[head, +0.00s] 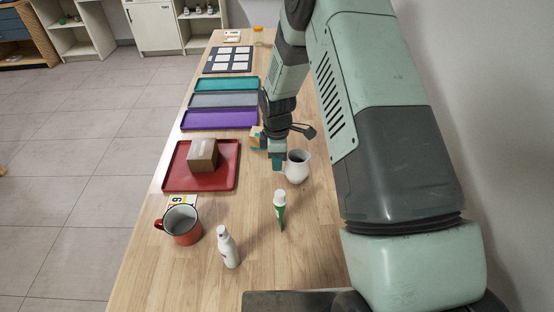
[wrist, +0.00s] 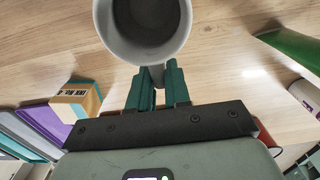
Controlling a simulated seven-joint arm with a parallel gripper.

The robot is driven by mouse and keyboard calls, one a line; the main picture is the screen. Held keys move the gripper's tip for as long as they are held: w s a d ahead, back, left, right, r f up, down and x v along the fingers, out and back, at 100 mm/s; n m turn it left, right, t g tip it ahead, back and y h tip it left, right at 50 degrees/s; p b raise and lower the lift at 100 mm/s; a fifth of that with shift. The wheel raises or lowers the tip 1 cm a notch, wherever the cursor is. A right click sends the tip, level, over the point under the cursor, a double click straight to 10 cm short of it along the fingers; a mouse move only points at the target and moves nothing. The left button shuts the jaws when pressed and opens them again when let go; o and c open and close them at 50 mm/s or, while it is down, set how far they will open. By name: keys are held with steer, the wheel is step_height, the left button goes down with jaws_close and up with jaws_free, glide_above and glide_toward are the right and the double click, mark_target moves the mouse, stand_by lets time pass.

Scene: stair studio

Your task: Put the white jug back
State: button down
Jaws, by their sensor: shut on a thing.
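The white jug (head: 299,169) is upright at the right side of the wooden table. In the wrist view the jug (wrist: 108,24) is at the top, and I look down into its empty-looking inside. My gripper (head: 277,165) is at the jug's left side in the head view. Its green fingers (wrist: 157,82) are shut on the jug's handle, which they mostly hide. Whether the jug's base touches the table cannot be told.
A red tray (head: 173,183) with a cardboard box (head: 202,155) lies left. Purple (head: 220,120), grey (head: 222,101) and teal (head: 226,84) trays lie beyond. A labelled ink box (wrist: 74,100) is near my gripper.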

steer(key=shift+f, duration=0.1)
steer(key=c, duration=1.1)
jaws_free()
